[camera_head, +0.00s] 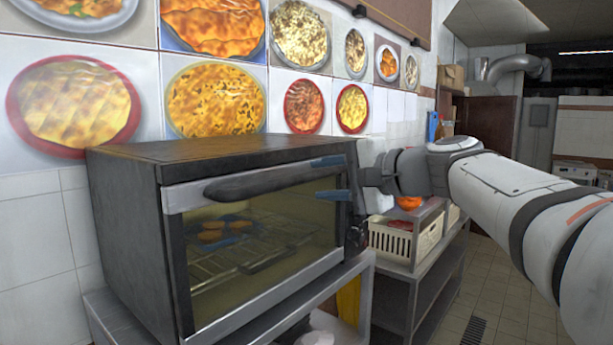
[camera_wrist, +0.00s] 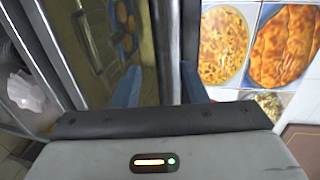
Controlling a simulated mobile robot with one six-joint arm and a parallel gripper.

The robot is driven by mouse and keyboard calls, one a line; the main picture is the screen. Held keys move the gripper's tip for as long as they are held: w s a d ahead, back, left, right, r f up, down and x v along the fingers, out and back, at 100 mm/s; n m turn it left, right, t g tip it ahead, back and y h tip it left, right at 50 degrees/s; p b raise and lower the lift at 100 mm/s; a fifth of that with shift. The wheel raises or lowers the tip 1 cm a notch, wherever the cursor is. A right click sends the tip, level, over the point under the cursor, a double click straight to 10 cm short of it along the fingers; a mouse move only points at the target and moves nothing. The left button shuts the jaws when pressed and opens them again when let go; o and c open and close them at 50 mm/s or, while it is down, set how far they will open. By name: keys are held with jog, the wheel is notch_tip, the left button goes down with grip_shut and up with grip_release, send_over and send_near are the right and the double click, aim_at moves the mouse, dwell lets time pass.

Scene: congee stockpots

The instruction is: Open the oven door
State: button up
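The oven (camera_head: 130,215) is a dark box with a glass-fronted door (camera_head: 262,240), which looks shut. A dark bar handle (camera_head: 255,184) runs along the door's top edge. My gripper (camera_head: 330,178) is at the handle's right end. One blue finger is above the bar and the other below, spread apart. In the wrist view, my gripper (camera_wrist: 160,88) has its blue fingers on either side of the dark handle (camera_wrist: 166,45), with the bar between them. Its fingers look open; any contact with the bar is hard to tell.
Inside the oven, a wire rack (camera_head: 225,263) holds a dark tray of round baked items. The oven stands on a grey metal table (camera_head: 112,318). A cream basket (camera_head: 392,240) sits on a shelf unit to the right. Tiled floor (camera_head: 497,290) is open at the right.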

aim_at(299, 180)
jog(key=p+x, duration=0.1)
jog(key=x, duration=0.6)
jog(key=shift+w+a+r+p, duration=0.1)
jog(key=shift+w+a+p, duration=0.1)
jog(key=shift+a+p, duration=0.15)
jog(key=shift+d, duration=0.1)
jog(key=shift+c, duration=0.5)
grip_shut()
